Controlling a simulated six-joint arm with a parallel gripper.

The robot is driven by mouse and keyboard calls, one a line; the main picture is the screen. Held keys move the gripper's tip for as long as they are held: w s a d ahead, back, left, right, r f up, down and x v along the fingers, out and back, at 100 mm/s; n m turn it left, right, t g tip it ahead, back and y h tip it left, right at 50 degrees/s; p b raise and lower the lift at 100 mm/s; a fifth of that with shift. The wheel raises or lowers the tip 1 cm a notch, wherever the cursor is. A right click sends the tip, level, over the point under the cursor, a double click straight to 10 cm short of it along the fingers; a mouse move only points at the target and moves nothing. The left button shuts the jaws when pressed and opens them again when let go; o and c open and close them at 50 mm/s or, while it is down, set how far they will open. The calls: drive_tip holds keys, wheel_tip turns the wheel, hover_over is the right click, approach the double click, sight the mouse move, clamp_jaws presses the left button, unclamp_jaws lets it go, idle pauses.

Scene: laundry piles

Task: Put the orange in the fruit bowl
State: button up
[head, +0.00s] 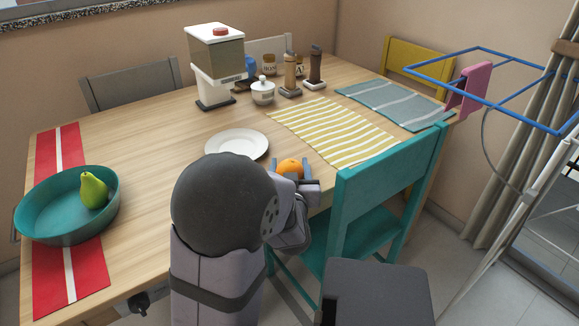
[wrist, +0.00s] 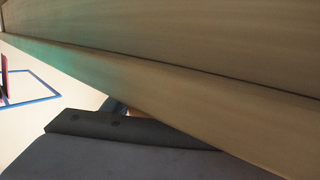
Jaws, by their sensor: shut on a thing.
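The orange (head: 290,168) shows in the head view at the near edge of the wooden table, right of the white plate. My gripper (head: 289,174) is around it, with a finger on each side, shut on it. I cannot tell whether the orange touches the table. The fruit bowl is the teal bowl (head: 45,232) at the table's left end, with a green pear (head: 93,190) inside. The wrist view shows mostly the wooden table edge (wrist: 200,90) and neither the orange nor the bowl.
A white plate (head: 237,142) lies between the gripper and the bowl side. A teal chair (head: 385,185) stands close on the right. A red striped runner (head: 85,275) lies under the bowl. A dispenser (head: 215,65) and small jars stand at the back.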

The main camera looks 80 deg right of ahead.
drive_tip(key=o, duration=1.1)
drive_tip(key=shift+o, duration=0.2)
drive_tip(key=shift+a, duration=0.1)
drive_tip(key=v, duration=0.2)
drive_tip(key=shift+s+a, duration=0.1)
drive_tip(key=shift+a, duration=0.15)
drive_tip(key=shift+a+f+b, duration=0.1)
drive_tip(key=shift+a+b, duration=0.1)
drive_tip(key=shift+b, duration=0.15)
drive_tip(key=b+v, duration=0.2)
drive_tip(key=shift+s+b, duration=0.1)
drive_tip(key=shift+b, duration=0.2)
drive_tip(key=shift+a+b, duration=0.15)
drive_tip(key=shift+b, duration=0.45)
drive_tip(key=b+v, duration=0.2)
drive_tip(key=b, duration=0.1)
drive_tip(key=shift+b, duration=0.4)
drive_tip(key=shift+c, duration=0.4)
